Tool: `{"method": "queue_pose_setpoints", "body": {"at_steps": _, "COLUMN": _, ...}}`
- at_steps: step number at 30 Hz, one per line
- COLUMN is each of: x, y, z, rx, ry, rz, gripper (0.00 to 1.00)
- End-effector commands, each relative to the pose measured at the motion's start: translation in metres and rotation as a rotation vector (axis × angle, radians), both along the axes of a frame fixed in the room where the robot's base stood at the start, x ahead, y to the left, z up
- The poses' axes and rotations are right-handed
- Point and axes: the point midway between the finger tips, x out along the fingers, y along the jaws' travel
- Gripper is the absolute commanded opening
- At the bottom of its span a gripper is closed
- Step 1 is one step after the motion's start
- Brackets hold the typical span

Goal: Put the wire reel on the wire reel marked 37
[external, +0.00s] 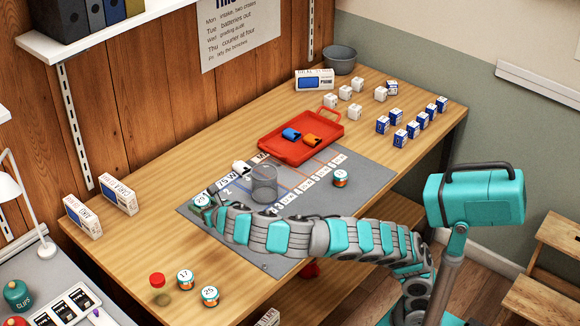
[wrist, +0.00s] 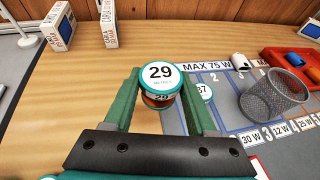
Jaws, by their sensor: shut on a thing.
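My gripper (wrist: 162,95) is shut on a wire reel marked 29 (wrist: 160,78), with a teal rim and copper-coloured winding. In the external view this reel (external: 201,199) is at the left end of the grey mat.
A red tray (external: 325,139) with blue and orange pieces is behind. Reels marked 17 (external: 184,280) and 25 (external: 209,296) stand at the front left. Another reel (external: 340,178) is on the mat.

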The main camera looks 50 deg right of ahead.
Motion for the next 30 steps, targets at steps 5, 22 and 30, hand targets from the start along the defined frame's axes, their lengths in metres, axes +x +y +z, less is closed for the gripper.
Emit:
{"method": "queue_pose_setpoints", "body": {"at_steps": 5, "x": 0.028, "y": -0.057, "z": 0.012, "rx": -0.003, "ry": -0.002, "rz": -0.196, "gripper": 0.03}}
{"method": "queue_pose_setpoints", "body": {"at_steps": 22, "x": 0.039, "y": -0.105, "z": -0.019, "rx": 0.007, "ry": 0.002, "rz": -0.361, "gripper": 0.03}}
{"method": "queue_pose_setpoints", "body": {"at_steps": 30, "x": 0.038, "y": -0.106, "z": -0.041, "rx": 0.008, "ry": 0.001, "rz": -0.364, "gripper": 0.03}}
